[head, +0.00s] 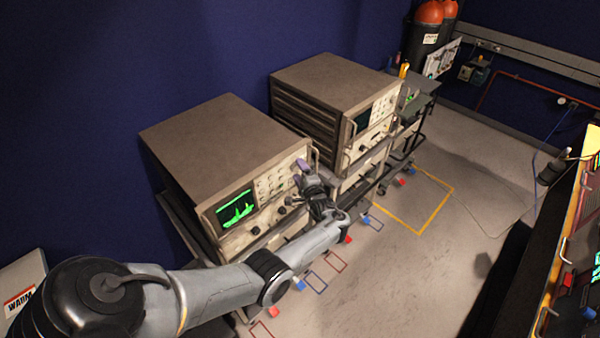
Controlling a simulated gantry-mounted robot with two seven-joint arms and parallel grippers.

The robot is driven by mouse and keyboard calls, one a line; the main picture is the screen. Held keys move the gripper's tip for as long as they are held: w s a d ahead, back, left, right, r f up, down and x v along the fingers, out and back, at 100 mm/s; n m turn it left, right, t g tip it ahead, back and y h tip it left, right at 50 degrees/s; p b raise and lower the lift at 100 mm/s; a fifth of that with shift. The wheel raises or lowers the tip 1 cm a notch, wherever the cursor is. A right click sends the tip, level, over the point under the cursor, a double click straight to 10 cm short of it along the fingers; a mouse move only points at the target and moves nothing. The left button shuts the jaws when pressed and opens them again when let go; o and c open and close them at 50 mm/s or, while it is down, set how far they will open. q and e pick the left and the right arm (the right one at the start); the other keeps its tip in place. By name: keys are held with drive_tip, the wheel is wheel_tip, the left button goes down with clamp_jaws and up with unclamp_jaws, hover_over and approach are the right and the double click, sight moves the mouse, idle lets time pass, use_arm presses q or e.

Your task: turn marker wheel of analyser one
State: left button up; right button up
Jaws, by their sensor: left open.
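The nearer analyser (205,145) is a brown-topped box with a cream front panel and a screen (235,208) showing a green trace. I cannot read a label that says which analyser is number one. Its panel has rows of small keys (272,182) and dark knobs. My left gripper (301,173) has purple fingertips and is open at the right part of this panel. The marker wheel cannot be made out; the gripper hides part of the panel there. I cannot tell whether the fingertips touch anything. My right gripper is not in view.
A second similar analyser (325,85) stands behind to the right on a cart. Handles stick out from the panels. Red and blue blocks and coloured floor outlines (334,261) lie below. Open grey floor (450,250) is to the right, with a console (575,250) at the right edge.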

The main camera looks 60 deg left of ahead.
use_arm(q)
drive_tip(key=s+d, duration=0.1)
drive_tip(key=d, duration=0.9)
drive_tip(key=shift+s+d+r+p, duration=0.3)
drive_tip(key=shift+s+r+p, duration=0.05)
drive_tip(key=shift+s+r, duration=0.05)
